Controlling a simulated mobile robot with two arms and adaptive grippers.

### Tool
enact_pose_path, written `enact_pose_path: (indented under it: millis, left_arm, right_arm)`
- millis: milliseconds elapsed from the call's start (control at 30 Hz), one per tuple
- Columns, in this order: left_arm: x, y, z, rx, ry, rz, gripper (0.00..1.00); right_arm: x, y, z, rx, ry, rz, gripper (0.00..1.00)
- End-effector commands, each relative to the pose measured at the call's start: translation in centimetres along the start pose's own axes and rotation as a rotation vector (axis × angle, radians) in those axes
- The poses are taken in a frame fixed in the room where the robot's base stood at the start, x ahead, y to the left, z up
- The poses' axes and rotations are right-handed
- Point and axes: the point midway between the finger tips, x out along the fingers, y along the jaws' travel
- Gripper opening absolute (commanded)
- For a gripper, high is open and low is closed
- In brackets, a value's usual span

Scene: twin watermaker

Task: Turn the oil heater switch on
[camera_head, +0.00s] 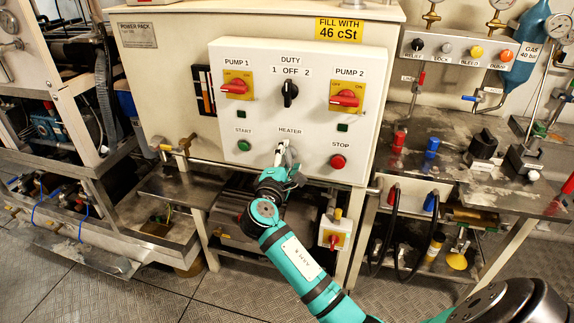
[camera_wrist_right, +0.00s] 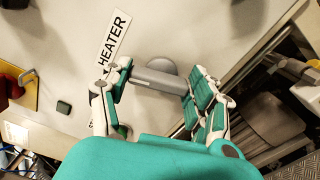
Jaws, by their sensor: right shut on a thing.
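The oil heater switch is a grey bar handle (camera_wrist_right: 156,80) with a round base, below the HEATER label (camera_wrist_right: 112,42) on the white control panel (camera_head: 225,112). In the head view the switch is mostly hidden by my right gripper (camera_head: 284,160), at the panel's lower middle. In the right wrist view my right gripper (camera_wrist_right: 157,90) has its two fingers at opposite ends of the grey handle and is shut on it. The switch's on or off markings are not readable. My left gripper is not in view.
Around the switch are a green START button (camera_head: 243,145), a red STOP button (camera_head: 338,161), the DUTY knob (camera_head: 290,93), and the PUMP 1 (camera_head: 235,87) and PUMP 2 (camera_head: 344,97) switches. A pipe (camera_head: 230,167) runs under the panel. A metal bench (camera_head: 460,135) stands right.

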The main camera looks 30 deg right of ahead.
Motion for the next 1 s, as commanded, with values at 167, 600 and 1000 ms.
enact_pose_path:
  millis: [167,600,1000]
  left_arm:
    - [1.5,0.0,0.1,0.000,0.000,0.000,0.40]
    - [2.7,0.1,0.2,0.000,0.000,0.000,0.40]
    - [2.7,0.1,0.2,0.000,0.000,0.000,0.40]
  right_arm:
    - [-0.1,-0.6,-0.1,0.126,0.001,-0.006,0.28]
    - [-0.1,-0.4,0.0,0.280,0.000,-0.006,0.28]
    - [0.0,-0.4,0.0,0.293,0.000,-0.007,0.28]
